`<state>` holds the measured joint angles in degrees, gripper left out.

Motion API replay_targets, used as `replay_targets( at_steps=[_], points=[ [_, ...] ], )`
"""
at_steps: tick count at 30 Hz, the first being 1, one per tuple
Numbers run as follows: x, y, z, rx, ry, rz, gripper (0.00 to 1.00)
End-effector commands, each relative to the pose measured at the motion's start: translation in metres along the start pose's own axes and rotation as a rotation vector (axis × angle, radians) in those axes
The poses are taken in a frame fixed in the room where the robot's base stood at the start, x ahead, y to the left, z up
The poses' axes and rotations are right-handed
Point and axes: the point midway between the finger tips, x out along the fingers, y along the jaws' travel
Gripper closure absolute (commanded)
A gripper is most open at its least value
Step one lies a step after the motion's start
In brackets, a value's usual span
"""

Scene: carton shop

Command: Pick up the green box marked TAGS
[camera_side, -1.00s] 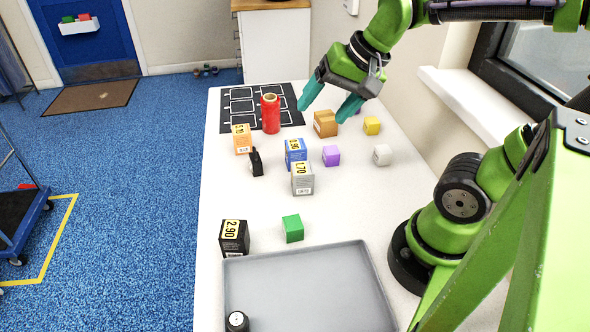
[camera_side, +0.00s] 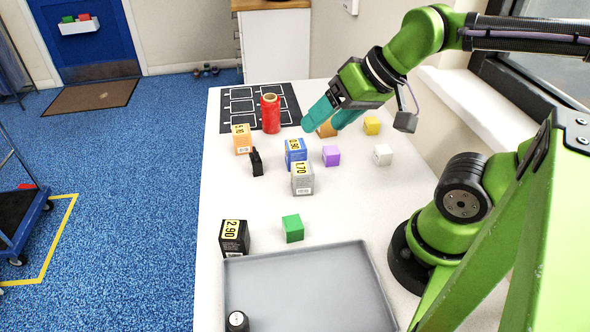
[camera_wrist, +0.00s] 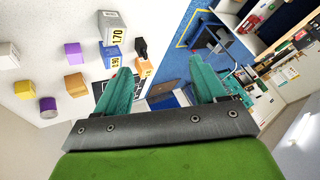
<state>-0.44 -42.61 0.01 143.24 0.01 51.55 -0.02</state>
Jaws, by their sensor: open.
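A plain-looking green box (camera_side: 292,228) sits on the white table just behind the grey tray. No TAGS marking is readable on it from the side view, and it does not show in the wrist view. My gripper (camera_side: 325,118) is open and empty, raised over the far part of the table, well behind the green box. Its teal fingers (camera_wrist: 160,95) are spread apart in the wrist view with nothing between them. Behind the fingers in the side view, the brown box (camera_side: 327,129) is partly hidden.
The grey tray (camera_side: 300,295) with a small black round item (camera_side: 237,321) lies in front. A black 2.90 box (camera_side: 234,238) stands left of the green box. Grey (camera_side: 302,179), blue (camera_side: 296,152), purple (camera_side: 331,156) and orange (camera_side: 242,140) boxes and a red roll (camera_side: 270,113) stand farther back.

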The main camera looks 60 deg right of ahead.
Motion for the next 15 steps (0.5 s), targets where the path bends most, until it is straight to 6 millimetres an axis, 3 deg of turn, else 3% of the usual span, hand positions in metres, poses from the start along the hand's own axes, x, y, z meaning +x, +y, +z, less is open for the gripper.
replay_targets(
  at_steps=[5, 15],
  points=[
    [0.023, -0.011, 0.008, -0.09, -0.116, 0.023, 0.3],
    [0.067, -0.034, 0.026, -1.117, -0.446, -0.044, 0.3]
  ],
)
